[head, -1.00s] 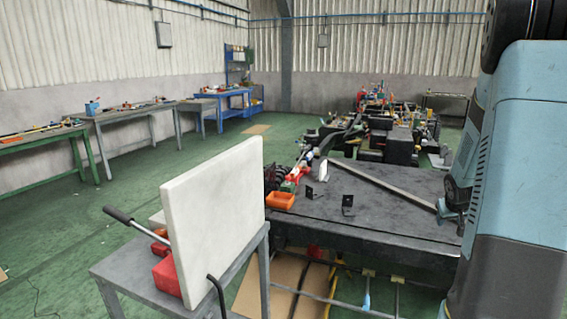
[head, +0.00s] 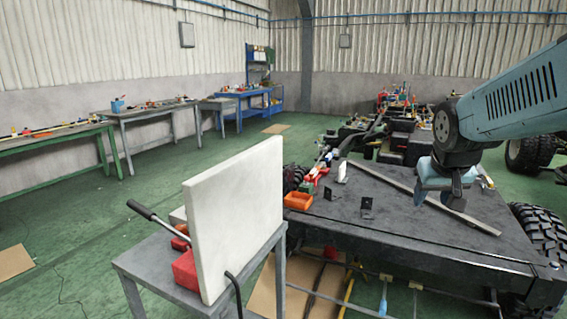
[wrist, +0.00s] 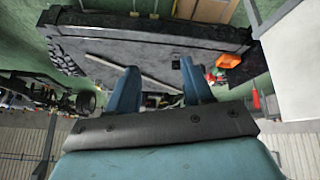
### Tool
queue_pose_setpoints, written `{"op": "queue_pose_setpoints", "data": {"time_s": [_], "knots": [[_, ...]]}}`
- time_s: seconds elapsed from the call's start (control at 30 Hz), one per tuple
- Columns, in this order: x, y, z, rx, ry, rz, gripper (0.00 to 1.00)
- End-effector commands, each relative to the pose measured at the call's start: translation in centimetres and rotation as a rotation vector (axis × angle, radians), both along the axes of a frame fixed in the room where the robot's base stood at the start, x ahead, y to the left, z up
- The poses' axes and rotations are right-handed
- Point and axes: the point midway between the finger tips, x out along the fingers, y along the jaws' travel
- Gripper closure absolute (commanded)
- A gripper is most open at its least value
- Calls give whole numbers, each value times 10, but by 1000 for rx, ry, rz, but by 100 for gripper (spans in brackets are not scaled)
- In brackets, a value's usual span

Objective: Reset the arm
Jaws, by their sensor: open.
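My gripper (head: 436,192) hangs at the end of my blue arm on the right side of the head view, over the dark chassis table (head: 400,235). Its two blue fingers point down and are apart with nothing between them. In the wrist view the fingers of my gripper (wrist: 158,92) are spread, with the dark chassis top (wrist: 120,58) beyond them. A long grey bar (head: 430,198) lies on the chassis top, partly behind the gripper in the head view. I cannot tell the exact height of the fingers above it.
A white panel (head: 235,215) stands on a small grey table (head: 155,270) at front left. An orange bin (head: 298,201) and small black brackets (head: 367,207) sit on the chassis. Large tyres (head: 540,235) stand at right. Green floor is open at left.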

Motion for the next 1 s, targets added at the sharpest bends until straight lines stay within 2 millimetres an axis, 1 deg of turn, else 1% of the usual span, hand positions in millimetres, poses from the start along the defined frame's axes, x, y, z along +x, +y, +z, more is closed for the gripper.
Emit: {"op": "queue_pose_setpoints", "data": {"time_s": [0.03, 0.2, 0.3, 0.43, 0.5, 0.6, 1.0], "knots": [[-13, 12, 6, 11, -4, 16, 49], [-56, 47, 15, 55, 10, 65, 49], [-80, 63, 18, 78, 20, 94, 49], [-103, 76, 19, 101, 31, 124, 49], [-111, 81, 19, 109, 35, 134, 49], [-117, 84, 18, 114, 39, 141, 49], [-117, 84, 18, 115, 40, 142, 49]]}}
